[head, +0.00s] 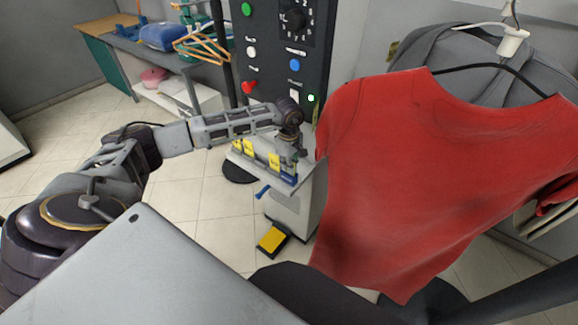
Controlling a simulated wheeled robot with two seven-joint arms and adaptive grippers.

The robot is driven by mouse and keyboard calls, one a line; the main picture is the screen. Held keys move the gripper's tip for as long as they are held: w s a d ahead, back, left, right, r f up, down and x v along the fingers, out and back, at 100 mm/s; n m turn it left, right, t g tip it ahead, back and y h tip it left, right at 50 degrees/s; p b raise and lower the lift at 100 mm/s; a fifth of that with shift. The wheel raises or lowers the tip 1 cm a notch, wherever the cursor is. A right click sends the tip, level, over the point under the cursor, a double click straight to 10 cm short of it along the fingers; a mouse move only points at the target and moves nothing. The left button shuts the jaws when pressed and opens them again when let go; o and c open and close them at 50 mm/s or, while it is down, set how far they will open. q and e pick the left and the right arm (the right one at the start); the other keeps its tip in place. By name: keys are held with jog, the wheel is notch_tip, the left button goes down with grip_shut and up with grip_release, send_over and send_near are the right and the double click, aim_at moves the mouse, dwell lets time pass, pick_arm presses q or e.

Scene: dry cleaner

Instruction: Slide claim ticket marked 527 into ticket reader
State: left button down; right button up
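Several small yellow tickets (249,149) stand in a row on a pale ledge at the middle of the head view. Their printing is too small to read, so I cannot tell which is marked 527. My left gripper (287,160) points down at the right end of this row, beside the rightmost yellow ticket (274,160) and above a small blue piece (289,179). Its fingers are too small and partly hidden to show whether they hold anything. I cannot clearly make out the ticket reader. My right gripper is not in view.
A dark control panel (262,45) with coloured buttons and a dial stands behind the ledge. A red shirt (420,170) hangs close on the right and hides what is behind it. A yellow pedal (271,239) is on the floor. A table with hangers (203,45) stands back left.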

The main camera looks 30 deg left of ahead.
pick_arm(q)
jog(key=c, duration=1.6)
grip_release()
jog(key=shift+o, duration=0.2)
jog(key=shift+r, duration=0.55)
notch_tip(320, 180, up, 11)
jog(key=shift+f, duration=0.1)
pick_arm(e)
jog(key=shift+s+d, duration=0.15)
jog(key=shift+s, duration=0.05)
pick_arm(q)
jog(key=shift+s, duration=0.15)
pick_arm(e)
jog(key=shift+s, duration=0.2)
